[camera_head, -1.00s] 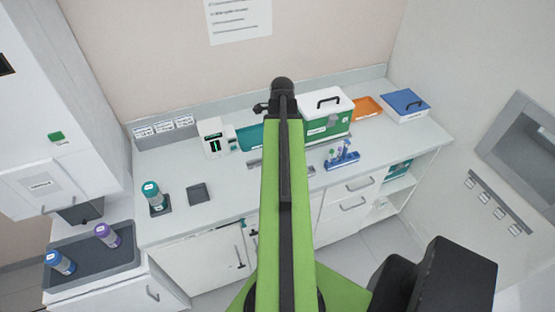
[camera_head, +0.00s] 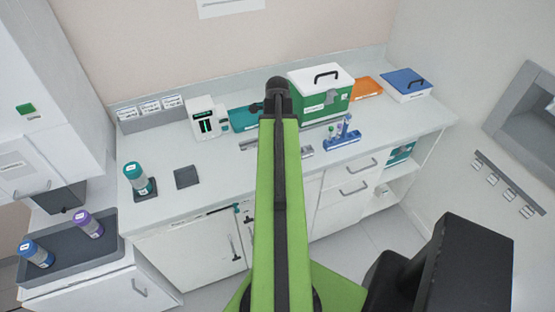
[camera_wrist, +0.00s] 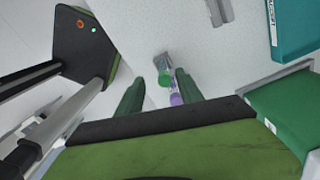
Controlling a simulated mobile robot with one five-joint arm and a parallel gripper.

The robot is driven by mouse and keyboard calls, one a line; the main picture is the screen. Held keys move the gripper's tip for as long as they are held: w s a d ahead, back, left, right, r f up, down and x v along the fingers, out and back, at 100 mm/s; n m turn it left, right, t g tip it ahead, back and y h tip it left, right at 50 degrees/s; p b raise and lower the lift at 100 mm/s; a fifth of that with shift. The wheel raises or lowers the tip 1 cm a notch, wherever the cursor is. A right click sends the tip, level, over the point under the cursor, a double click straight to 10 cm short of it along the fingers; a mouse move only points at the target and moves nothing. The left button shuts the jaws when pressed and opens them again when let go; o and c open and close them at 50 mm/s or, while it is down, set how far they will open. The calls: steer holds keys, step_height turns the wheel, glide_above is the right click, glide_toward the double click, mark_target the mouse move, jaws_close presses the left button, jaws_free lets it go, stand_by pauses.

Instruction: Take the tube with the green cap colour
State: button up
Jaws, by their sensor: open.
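In the head view a blue rack (camera_head: 342,143) on the counter holds several small tubes with coloured caps. They are too small there to tell each cap surely. In the wrist view a green-capped tube (camera_wrist: 164,70) shows between and beyond my fingers, with a purple piece (camera_wrist: 175,99) just nearer me. My gripper (camera_wrist: 159,80) is open, its two green fingers on either side of the line of sight to the tube, with nothing held. In the head view my arm hides most of the gripper.
A green box with white lid (camera_head: 321,92), an orange tray (camera_head: 367,88) and a blue-lidded box (camera_head: 406,85) stand behind the rack. A metal rail (camera_head: 262,143) lies on the counter. A teal canister (camera_head: 136,178) stands at left.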

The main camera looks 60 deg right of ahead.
steer(key=f+b, duration=0.5)
steer(key=shift+w+d+f, duration=0.2)
steer(key=shift+w+d, duration=0.05)
steer(key=shift+r, duration=0.2)
steer(key=shift+c, duration=0.3)
jaws_close()
